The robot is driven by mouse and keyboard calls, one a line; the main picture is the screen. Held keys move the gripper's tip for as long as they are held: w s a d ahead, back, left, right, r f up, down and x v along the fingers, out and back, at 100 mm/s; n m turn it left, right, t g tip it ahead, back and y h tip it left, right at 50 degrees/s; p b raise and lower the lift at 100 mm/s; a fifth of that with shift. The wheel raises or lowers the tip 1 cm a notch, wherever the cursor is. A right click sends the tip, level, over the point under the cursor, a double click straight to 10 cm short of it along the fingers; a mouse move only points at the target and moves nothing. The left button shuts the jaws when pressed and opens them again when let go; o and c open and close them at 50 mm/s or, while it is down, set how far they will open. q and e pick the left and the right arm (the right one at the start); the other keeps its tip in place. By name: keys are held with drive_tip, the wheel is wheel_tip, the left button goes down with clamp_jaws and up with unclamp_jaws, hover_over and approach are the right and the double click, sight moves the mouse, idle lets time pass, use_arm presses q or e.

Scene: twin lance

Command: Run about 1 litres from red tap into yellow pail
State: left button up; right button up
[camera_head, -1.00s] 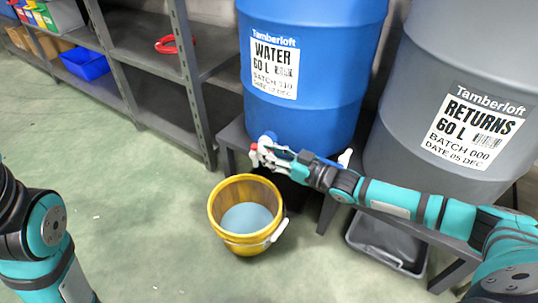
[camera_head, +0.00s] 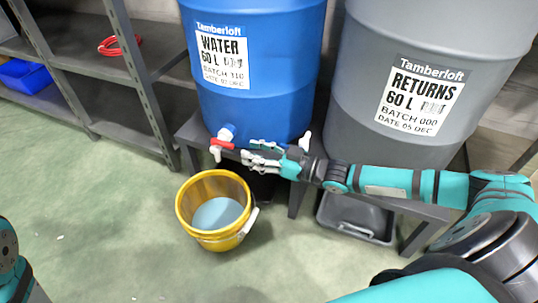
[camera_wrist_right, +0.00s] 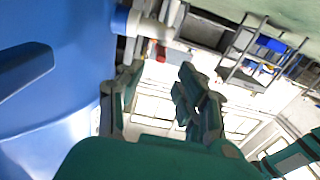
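The red tap (camera_head: 222,143) sticks out low on the blue WATER drum (camera_head: 262,105). It has a red handle and a white spout, and shows in the wrist view as a white and red shape (camera_wrist_right: 158,50). The yellow pail (camera_head: 186,212) stands upright on the floor below the spout, with a flat pale blue-grey surface inside. I see no clear stream between spout and pail. My right gripper (camera_head: 250,153) is just right of the tap, apparently clear of the handle. Its fingers (camera_wrist_right: 160,78) are apart with nothing between them. My left gripper is out of view.
The drum stands on a low grey bench (camera_head: 188,130) beside a grey RETURNS drum (camera_head: 370,130) with a white tap (camera_head: 305,140). A dark tray (camera_head: 355,222) lies under the bench. Grey shelves (camera_head: 140,90) stand at the left. The floor left of the pail is clear.

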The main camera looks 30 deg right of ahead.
drive_tip(key=shift+v, duration=2.4)
